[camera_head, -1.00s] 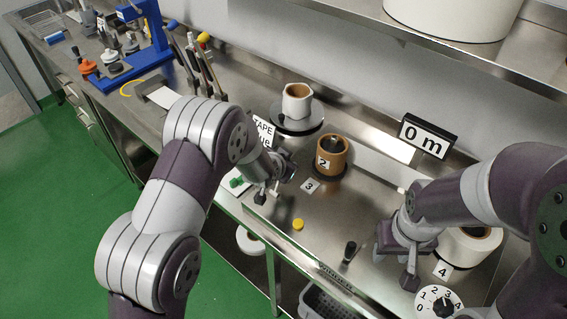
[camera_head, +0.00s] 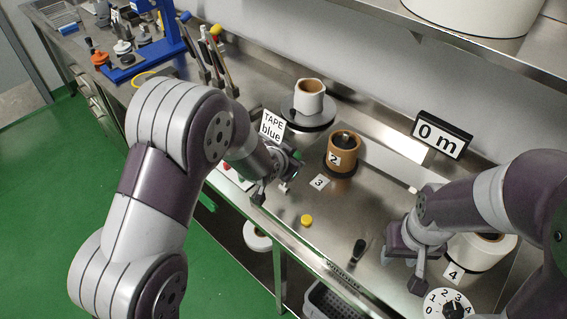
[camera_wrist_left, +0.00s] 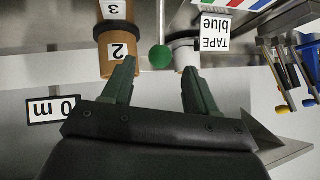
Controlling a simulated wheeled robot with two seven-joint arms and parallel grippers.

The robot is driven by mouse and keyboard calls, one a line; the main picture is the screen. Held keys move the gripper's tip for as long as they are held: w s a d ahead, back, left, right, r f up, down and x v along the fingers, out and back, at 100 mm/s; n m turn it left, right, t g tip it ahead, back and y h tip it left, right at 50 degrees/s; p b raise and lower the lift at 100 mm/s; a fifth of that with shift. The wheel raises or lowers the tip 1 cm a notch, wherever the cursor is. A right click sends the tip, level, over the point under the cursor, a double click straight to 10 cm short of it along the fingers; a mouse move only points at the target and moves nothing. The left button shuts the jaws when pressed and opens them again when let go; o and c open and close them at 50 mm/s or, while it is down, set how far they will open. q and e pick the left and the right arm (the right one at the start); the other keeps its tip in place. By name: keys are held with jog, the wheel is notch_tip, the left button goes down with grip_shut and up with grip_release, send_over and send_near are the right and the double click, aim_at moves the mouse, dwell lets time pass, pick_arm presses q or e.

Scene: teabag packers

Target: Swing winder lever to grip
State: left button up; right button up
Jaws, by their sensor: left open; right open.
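A black-knobbed lever (camera_head: 359,248) stands at the bench's front edge. In the left wrist view a green ball (camera_wrist_left: 161,57) on a thin rod shows between my left fingertips, in line with the gap; I cannot tell how far beyond them it is. Which one is the winder lever is not clear. My left gripper (camera_head: 284,170) is open, in front of a white roll and left of the brown roll marked 2 (camera_head: 343,148); its fingers (camera_wrist_left: 159,66) show apart and empty. My right gripper (camera_head: 404,268) is open over the bench, left of the white roll (camera_head: 480,250) marked 4.
The "TAPE blue" sign (camera_head: 271,124) stands behind my left gripper, near the white roll (camera_head: 309,98) on a round base. A "0 m" display (camera_head: 441,135) is at the back. A yellow button (camera_head: 306,220) and a numbered dial (camera_head: 452,306) are on the bench.

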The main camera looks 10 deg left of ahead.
pick_arm(q)
jog(key=v, duration=0.5)
jog(key=shift+s+a+r+b, duration=0.1)
jog(key=shift+s+r+b, duration=0.05)
jog(key=shift+s+b, duration=0.2)
jog(key=s+a+f+n+g+y, duration=0.1)
jog(key=s+a+n+g, duration=0.2)
jog(key=s, duration=0.7)
jog(key=s+a+f+n+g+y, duration=0.1)
jog(key=s+a+f+n+g, duration=0.1)
jog(key=s+a, duration=0.6)
jog(key=s+n+g, duration=0.1)
jog(key=g, duration=0.1)
jog(key=shift+s+n+g+y, duration=0.3)
jog(key=shift+s+n+g, duration=0.1)
jog(key=shift+s+a, duration=0.1)
jog(key=shift+a, duration=0.05)
